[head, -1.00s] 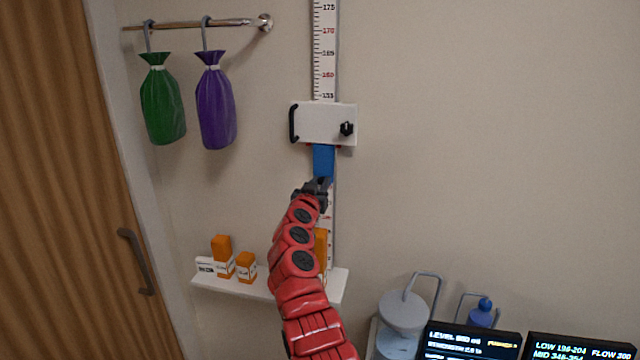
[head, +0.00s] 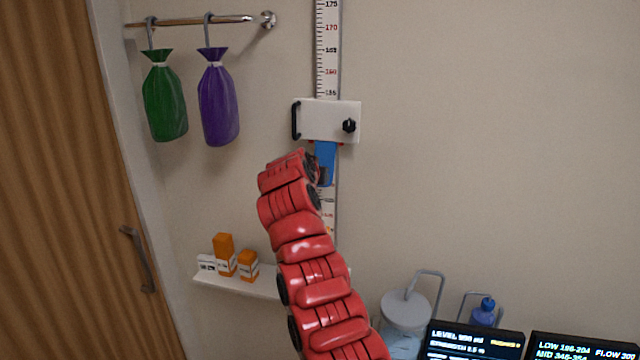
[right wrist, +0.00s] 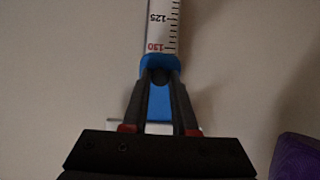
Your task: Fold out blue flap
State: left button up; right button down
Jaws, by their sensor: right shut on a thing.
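The blue flap (head: 326,160) hangs below the white slider block (head: 333,120) on the wall-mounted height scale (head: 327,50). In the right wrist view the flap (right wrist: 158,62) lies between the fingers of my right gripper (right wrist: 159,76), which are shut on it near its end. In the head view my red right arm hides most of that gripper and the flap's left side. How far the flap tilts from the wall is hard to tell. My left gripper is not in view.
A purple bag (head: 218,103) and a green bag (head: 164,100) hang from a rail at left. A white shelf (head: 235,283) with orange boxes (head: 224,255) is below. Screens (head: 472,341) and a lidded jug (head: 405,310) stand at lower right. The wall right of the scale is clear.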

jog(key=shift+s+a+r+g+p, duration=0.1)
jog(key=shift+s+r+g+p, duration=0.3)
jog(key=shift+r+g, duration=0.35)
jog(key=c, duration=0.7)
grip_release()
jog(key=shift+f, duration=0.1)
jog(key=shift+c, duration=0.2)
